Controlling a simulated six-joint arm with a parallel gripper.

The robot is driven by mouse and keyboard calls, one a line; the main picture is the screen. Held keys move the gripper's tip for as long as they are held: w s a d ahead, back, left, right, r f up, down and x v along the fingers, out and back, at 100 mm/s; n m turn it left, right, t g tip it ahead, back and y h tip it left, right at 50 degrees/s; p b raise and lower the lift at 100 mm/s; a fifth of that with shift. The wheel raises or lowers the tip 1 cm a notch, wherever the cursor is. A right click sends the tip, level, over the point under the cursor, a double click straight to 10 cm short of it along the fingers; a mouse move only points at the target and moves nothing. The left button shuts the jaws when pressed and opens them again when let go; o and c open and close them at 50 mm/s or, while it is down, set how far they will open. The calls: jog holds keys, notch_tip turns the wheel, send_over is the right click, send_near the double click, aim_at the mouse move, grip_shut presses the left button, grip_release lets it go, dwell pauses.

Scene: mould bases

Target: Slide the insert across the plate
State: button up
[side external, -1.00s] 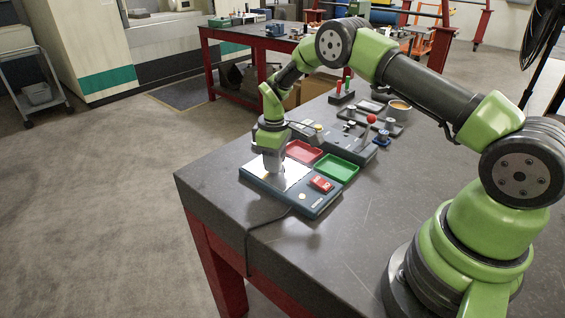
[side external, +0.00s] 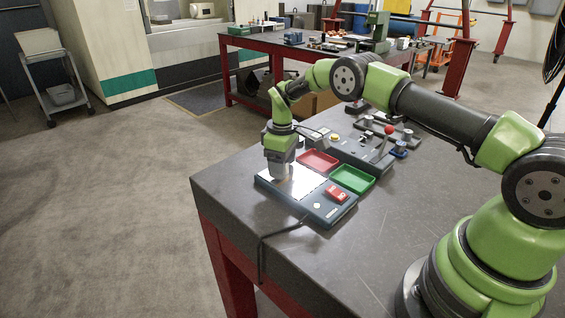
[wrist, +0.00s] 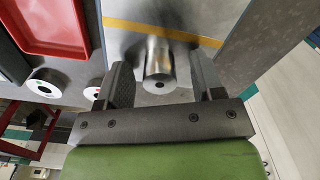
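The insert (wrist: 160,66) is a shiny metal cylinder with a hole in its end, standing on the plate in the wrist view. The plate (wrist: 208,12) is a smooth grey sheet with a yellow line across it. In the side external view the plate (side external: 302,186) looks bright, on a dark blue base (side external: 325,213). My gripper (wrist: 163,84) has one finger on each side of the insert, with a gap showing on both sides. My gripper (side external: 281,172) is low over the plate's far left part in the side external view, where the insert is hidden.
A red tray (side external: 318,161) and a green tray (side external: 352,180) lie beside the plate. A red switch (side external: 337,193) sits on the base. A lever with a red knob (side external: 389,130) stands behind the trays.

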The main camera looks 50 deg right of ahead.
notch_tip(320, 180, up, 10)
dwell(0.6)
jog(key=shift+r, duration=0.2)
jog(key=s+a+r+m+t, duration=0.25)
jog(key=s+r, duration=0.25)
jog(key=r, duration=0.4)
jog(key=s+a+r+m+t, duration=0.1)
jog(key=s+a+r, duration=0.3)
jog(key=r, duration=0.5)
jog(key=s+a+m+t+y, duration=0.2)
jog(key=s+m, duration=0.3)
jog(key=s, duration=1.5)
jog(key=shift+s+a+t, duration=0.15)
jog(key=shift+a+t, duration=0.15)
jog(key=shift+t, duration=0.55)
